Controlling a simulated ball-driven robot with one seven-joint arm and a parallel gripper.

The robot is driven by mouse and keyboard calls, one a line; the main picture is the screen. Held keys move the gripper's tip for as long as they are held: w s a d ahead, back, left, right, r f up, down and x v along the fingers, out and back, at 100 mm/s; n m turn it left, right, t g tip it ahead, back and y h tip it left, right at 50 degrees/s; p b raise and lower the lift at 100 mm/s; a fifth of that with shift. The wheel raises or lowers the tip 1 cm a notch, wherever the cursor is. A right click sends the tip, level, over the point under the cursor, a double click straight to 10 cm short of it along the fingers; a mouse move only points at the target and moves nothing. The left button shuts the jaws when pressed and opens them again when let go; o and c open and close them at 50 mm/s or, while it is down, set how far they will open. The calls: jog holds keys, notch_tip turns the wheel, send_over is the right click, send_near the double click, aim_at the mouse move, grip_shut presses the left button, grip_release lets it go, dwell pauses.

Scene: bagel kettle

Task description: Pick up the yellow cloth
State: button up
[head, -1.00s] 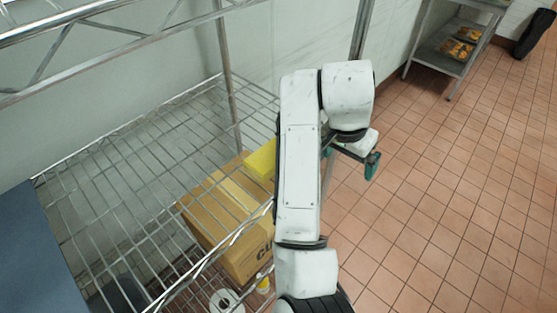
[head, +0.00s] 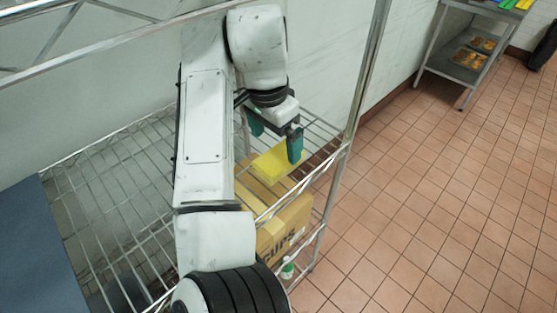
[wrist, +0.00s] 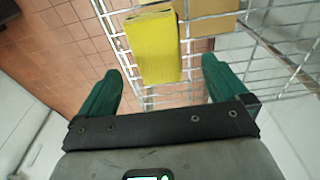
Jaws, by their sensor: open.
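The yellow cloth (head: 278,163) is a flat folded block near the right end of the wire shelf, by its front rail. It also shows in the wrist view (wrist: 152,48), lying on the wires ahead of the fingers. My gripper (head: 276,134) is open and empty, with its two teal fingers pointing down above the cloth. In the wrist view the open fingers (wrist: 161,72) are spread wider than the cloth, and its near end lies between the lines of the fingertips. The gap in height is hard to judge.
The wire shelf (head: 110,190) has a metal post (head: 365,90) right of my gripper. A metal table (head: 470,65) stands farther back. The tiled floor at right is clear.

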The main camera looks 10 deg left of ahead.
aim_at(278, 157)
jog(key=shift+w+d+f+p, duration=0.1)
jog(key=shift+f+p, duration=0.15)
jog(key=shift+f, duration=0.65)
jog(key=shift+s+d+f+p, duration=0.1)
jog(key=shift+f+p, duration=0.1)
jog(key=shift+f, duration=0.7)
jog(key=shift+w+d+f+p, duration=0.1)
jog(key=shift+f+p, duration=0.15)
jog(key=shift+f, duration=0.65)
jog(key=shift+c, duration=0.2)
jog(key=c, duration=1)
jog(key=shift+r, duration=0.1)
jog(key=shift+r, duration=0.5)
notch_tip(278, 157, up, 2)
jog(key=shift+r+b, duration=0.1)
jog(key=shift+b, duration=0.5)
jog(key=s+d, duration=0.3)
jog(key=d, duration=0.1)
jog(key=s+d, duration=0.4)
jog(key=d, duration=0.1)
jog(key=s+d, duration=0.4)
jog(key=d, duration=0.1)
jog(key=shift+d+r+p, duration=0.1)
jog(key=shift+p, duration=0.25)
